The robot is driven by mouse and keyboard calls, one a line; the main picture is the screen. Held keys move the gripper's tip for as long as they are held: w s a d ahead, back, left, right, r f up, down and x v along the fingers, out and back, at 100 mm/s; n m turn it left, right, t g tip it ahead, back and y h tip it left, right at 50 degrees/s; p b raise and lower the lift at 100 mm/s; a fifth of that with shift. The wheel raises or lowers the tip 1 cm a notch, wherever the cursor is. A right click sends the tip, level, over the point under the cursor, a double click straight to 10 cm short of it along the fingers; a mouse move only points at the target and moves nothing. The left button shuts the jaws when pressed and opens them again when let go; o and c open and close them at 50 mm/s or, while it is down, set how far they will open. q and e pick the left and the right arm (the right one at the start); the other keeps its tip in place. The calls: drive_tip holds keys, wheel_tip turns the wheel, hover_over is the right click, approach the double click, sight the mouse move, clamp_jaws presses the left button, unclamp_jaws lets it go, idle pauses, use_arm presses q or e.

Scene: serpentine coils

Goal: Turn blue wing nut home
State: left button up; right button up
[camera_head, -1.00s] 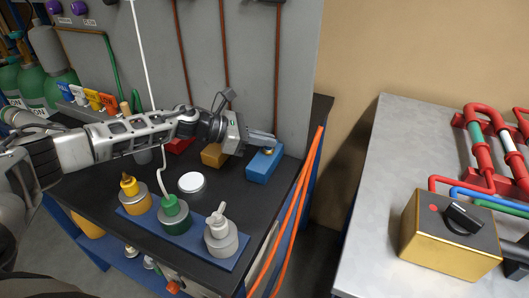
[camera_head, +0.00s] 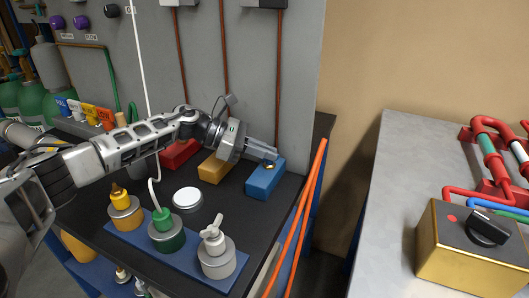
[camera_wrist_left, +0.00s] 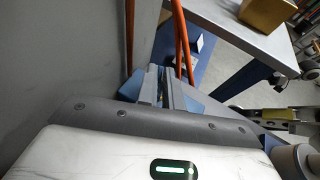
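The blue block (camera_head: 265,181) sits at the right edge of the dark bench top. A small brass-coloured piece, seemingly its wing nut (camera_head: 269,166), shows on its top, partly covered by my fingers. My left gripper (camera_head: 272,155) reaches over the block from the left, its fingertips at the nut. In the left wrist view the two fingers (camera_wrist_left: 161,90) stand a narrow gap apart, with parts of the blue block (camera_wrist_left: 131,88) beside them. Whether they grip the nut is hidden. My right gripper is not in view.
A yellow block (camera_head: 214,168) and a red block (camera_head: 178,154) stand left of the blue one. A white disc (camera_head: 187,199) and several capped canisters on a blue mat (camera_head: 132,236) are in front. Orange hoses (camera_head: 304,205) hang at the bench's right edge. The grey panel (camera_head: 290,80) rises behind.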

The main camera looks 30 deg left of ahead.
use_arm(q)
drive_tip(key=o, duration=0.3)
drive_tip(key=shift+r, duration=0.3)
drive_tip(key=shift+f, duration=0.15)
drive_tip(key=shift+a, duration=0.15)
drive_tip(key=b+v, duration=0.2)
drive_tip(key=v, duration=1.3)
drive_tip(key=shift+s+a+r+b, duration=0.2)
drive_tip(key=shift+r+b, duration=0.05)
drive_tip(key=shift+b, duration=0.05)
drive_tip(key=shift+d, duration=0.1)
